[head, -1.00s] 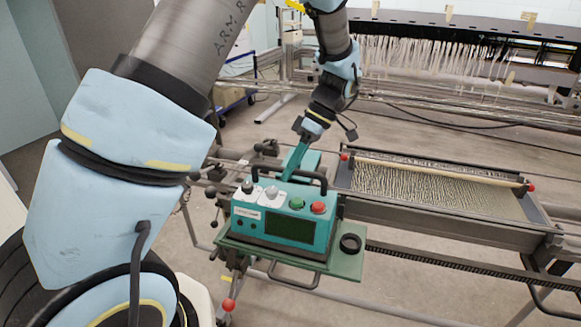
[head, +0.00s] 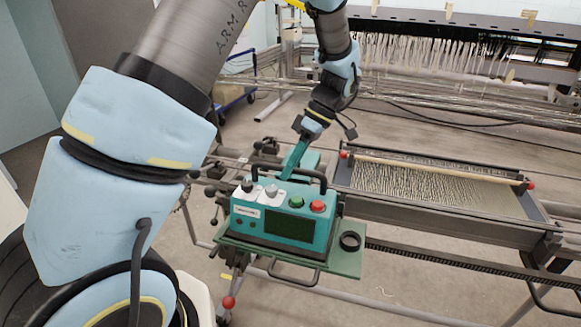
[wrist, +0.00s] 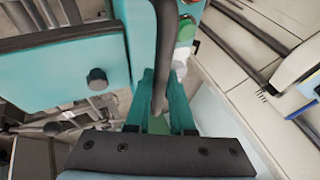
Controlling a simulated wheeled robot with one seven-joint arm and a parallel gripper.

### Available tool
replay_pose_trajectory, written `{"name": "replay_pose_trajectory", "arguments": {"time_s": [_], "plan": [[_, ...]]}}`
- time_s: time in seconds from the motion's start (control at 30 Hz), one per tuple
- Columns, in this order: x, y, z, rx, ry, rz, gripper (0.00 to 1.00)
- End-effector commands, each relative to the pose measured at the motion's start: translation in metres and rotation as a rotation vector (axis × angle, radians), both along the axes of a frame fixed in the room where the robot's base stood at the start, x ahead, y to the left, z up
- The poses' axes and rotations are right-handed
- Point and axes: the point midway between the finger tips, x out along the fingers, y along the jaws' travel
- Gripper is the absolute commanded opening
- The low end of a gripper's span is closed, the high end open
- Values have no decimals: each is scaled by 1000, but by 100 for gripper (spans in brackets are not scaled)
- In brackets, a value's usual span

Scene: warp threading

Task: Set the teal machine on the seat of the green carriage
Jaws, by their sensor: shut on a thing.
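The teal machine (head: 287,222) has a dark screen, green and red buttons, grey knobs and a black top handle. It is upright over the green plate of the carriage (head: 347,262). Its lower edge looks at or very close to the plate; I cannot tell whether it bears on it. My gripper (head: 286,174) reaches down from behind and is shut on the black handle. In the wrist view the handle (wrist: 166,40) runs down between my teal fingers (wrist: 160,98). The machine hides most of the plate.
A black ring (head: 350,241) lies on the plate's right end. A metal frame with a thread-filled tray (head: 430,185) extends to the right, with a toothed rail below. A red ball knob (head: 229,302) hangs below the carriage. The floor in front is clear.

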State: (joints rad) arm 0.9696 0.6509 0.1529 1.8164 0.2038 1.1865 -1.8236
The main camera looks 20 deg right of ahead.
Motion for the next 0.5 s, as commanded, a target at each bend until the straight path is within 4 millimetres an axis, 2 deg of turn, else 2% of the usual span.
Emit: {"name": "replay_pose_trajectory", "arguments": {"time_s": [0.27, 0.3, 0.5], "plan": [[0, 0, 0, 1, 1, 0, 0], [0, 0, 0, 1, 1, 0, 25], [0, 0, 0, 1, 1, 0, 48]]}}
